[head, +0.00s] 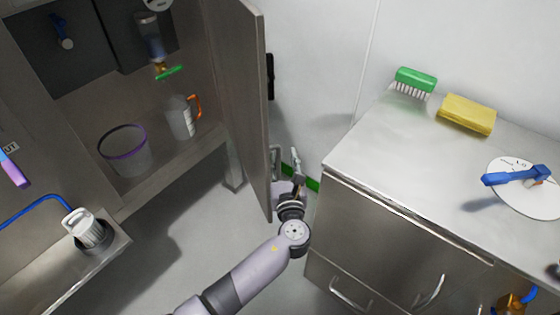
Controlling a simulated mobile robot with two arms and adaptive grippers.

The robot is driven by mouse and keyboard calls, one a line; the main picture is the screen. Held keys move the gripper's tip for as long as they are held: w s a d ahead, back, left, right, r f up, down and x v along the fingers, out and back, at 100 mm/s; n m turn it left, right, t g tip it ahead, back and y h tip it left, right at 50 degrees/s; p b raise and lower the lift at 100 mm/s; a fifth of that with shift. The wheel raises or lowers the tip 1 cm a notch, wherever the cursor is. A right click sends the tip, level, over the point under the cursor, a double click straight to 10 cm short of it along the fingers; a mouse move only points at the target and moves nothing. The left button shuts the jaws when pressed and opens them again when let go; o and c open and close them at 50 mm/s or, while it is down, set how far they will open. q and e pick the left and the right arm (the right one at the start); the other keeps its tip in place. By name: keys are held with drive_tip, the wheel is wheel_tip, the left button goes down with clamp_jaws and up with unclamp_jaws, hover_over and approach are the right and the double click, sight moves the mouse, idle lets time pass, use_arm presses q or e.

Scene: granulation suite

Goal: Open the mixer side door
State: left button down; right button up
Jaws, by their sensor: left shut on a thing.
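The mixer side door (240,100) is a tall grey metal panel. It stands swung out from the cabinet, with the inside of the cabinet in view to its left. My right gripper is not in view.
A steel drawer cabinet (390,220) stands close right of my gripper, with a green brush (415,80), yellow sponge (467,114) and white disc (515,198) on top. Floor shows between.

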use_arm(q)
drive_tip(key=shift+w+a+r, duration=0.1)
drive_tip(key=shift+w+r, duration=0.25)
drive_tip(key=shift+r, duration=0.1)
drive_tip(key=c, duration=1.7)
unclamp_jaws()
drive_tip(key=shift+o, duration=0.2)
drive_tip(key=shift+w+f, duration=0.2)
drive_tip(key=shift+f, duration=0.2)
drive_tip(key=s, duration=1.2)
drive_tip(key=shift+d, duration=0.4)
